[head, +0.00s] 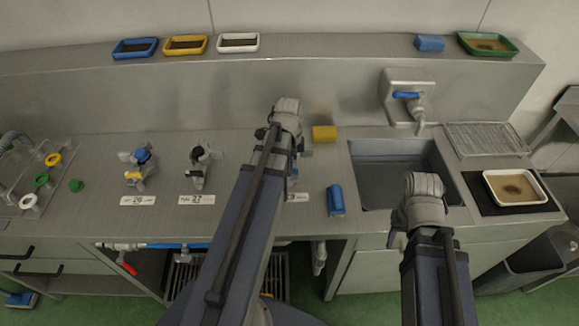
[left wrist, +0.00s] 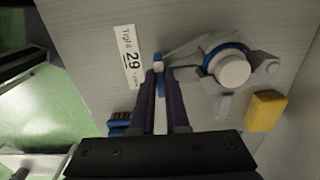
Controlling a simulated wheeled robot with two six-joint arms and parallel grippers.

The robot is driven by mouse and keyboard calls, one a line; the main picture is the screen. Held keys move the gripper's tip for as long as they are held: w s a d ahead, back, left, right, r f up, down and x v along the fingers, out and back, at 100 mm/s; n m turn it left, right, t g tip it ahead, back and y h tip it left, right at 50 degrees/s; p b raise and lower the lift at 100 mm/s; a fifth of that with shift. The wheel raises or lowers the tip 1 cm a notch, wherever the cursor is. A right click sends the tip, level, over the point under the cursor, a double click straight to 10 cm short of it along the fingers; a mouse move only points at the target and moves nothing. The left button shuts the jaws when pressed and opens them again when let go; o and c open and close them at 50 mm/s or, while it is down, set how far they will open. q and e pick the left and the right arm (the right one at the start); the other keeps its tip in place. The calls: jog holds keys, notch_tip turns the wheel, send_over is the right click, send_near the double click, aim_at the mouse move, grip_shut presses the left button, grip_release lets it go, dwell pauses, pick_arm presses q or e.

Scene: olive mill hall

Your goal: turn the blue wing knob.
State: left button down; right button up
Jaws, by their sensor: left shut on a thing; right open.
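The blue wing knob (left wrist: 160,84) shows as a thin blue piece in the left wrist view, beside the label 29. My left gripper (left wrist: 160,74) is shut on it, one dark finger on each side. A grey tap body (left wrist: 232,70) with a blue ring and pale round cap stands to the right of the fingers. In the head view my left arm hides this tap and most of the gripper. My right gripper (head: 394,239) is open and holds nothing, in front of the sink.
Taps labelled 26 (head: 139,165) and 27 (head: 200,166) stand on the counter to the left. A yellow block (head: 324,133) and a blue brush (head: 336,200) lie near the left arm. The sink (head: 392,170) is at right, with a blue-handled faucet (head: 407,95).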

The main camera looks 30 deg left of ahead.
pick_arm(q)
jog(key=c, duration=0.9)
grip_release()
notch_tip(320, 180, up, 8)
jog(key=p, duration=0.8)
jog(key=shift+f, duration=0.1)
